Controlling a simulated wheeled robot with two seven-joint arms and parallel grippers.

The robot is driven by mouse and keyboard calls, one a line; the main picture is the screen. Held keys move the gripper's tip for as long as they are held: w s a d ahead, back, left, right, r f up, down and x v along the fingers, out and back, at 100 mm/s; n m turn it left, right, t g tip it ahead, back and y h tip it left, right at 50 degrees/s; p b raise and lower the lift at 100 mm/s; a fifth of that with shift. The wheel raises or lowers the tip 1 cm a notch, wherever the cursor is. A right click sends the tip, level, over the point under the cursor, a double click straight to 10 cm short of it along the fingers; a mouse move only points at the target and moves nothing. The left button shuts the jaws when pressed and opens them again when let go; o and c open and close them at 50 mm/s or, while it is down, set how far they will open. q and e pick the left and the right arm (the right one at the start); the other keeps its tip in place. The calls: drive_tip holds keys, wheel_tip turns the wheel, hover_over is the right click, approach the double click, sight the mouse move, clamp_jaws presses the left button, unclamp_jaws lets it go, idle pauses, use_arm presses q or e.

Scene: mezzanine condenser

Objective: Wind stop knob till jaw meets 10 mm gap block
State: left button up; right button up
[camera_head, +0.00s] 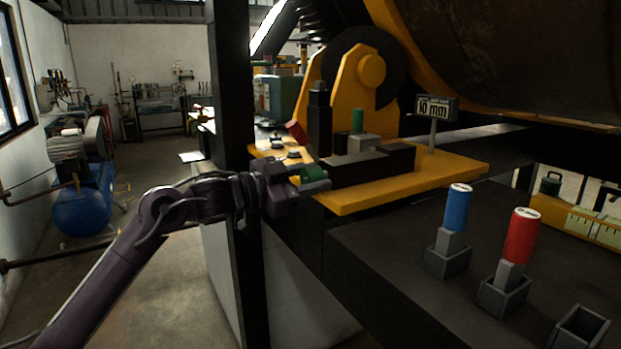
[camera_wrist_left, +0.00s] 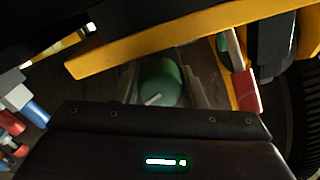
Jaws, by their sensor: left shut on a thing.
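The green stop knob (camera_head: 313,173) is at the left end of the dark fixture (camera_head: 372,166). My left gripper (camera_head: 308,182) is shut on it from the left. In the left wrist view the knob (camera_wrist_left: 160,82) shows a white mark on its face and sits between the fingers of my left gripper (camera_wrist_left: 163,90). The gap block (camera_head: 362,143), grey with a green handle, stands upright on the fixture beside a tall black upright (camera_head: 319,122). I cannot tell whether the jaw touches the block. My right gripper is not in view.
A sign (camera_head: 436,107) reading 10 mm stands on the yellow plate (camera_head: 400,190). A blue-handled block (camera_head: 457,210) and a red-handled block (camera_head: 521,237) stand in holders on the dark bench; another holder (camera_head: 581,330) is empty. A black post (camera_head: 236,150) stands close behind my left arm.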

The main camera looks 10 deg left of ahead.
sight(304, 180)
use_arm(q)
drive_tip(key=o, duration=1)
drive_tip(key=shift+a, duration=0.1)
drive_tip(key=b+v, duration=0.2)
drive_tip(key=v, duration=0.5)
drive_tip(key=shift+f, duration=0.1)
drive_tip(key=shift+s+a, duration=0.25)
drive_tip(key=shift+a, duration=0.05)
